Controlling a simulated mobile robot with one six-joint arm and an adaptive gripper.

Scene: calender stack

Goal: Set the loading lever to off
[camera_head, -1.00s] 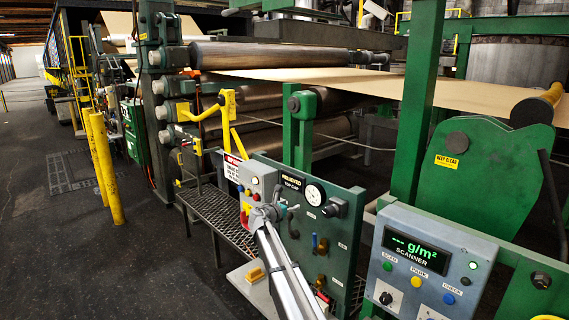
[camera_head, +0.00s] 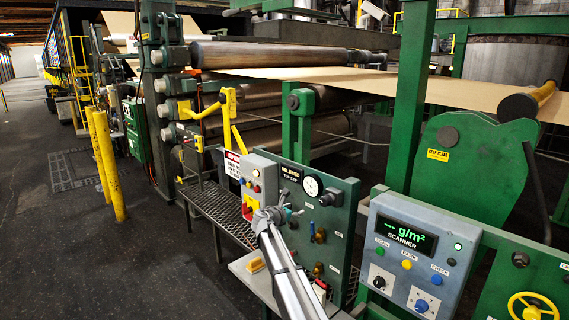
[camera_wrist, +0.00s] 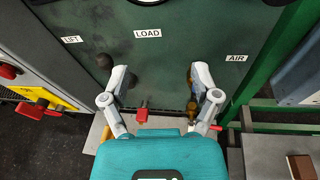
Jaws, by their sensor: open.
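The green control panel (camera_head: 345,200) stands upright with a round gauge (camera_head: 312,186) and several small handles. In the wrist view, a LOAD label (camera_wrist: 147,33) sits on it between LIFT and AIR labels. A red-handled piece (camera_wrist: 143,108) shows below LOAD, near the panel's lower edge. A brass fitting (camera_wrist: 192,82) is close behind the right finger, partly hidden. I cannot tell for sure which part is the loading lever, or its setting. My gripper (camera_wrist: 160,78) is open, fingers apart before the panel, nothing visibly held. It also shows in the head view (camera_head: 278,214).
A grey box with a red switch (camera_head: 248,207) adjoins the panel's left. The scanner console (camera_head: 412,248) stands to the right. A shelf (camera_head: 262,280) lies below the panel. Yellow posts (camera_head: 112,185) stand left, with open floor around them.

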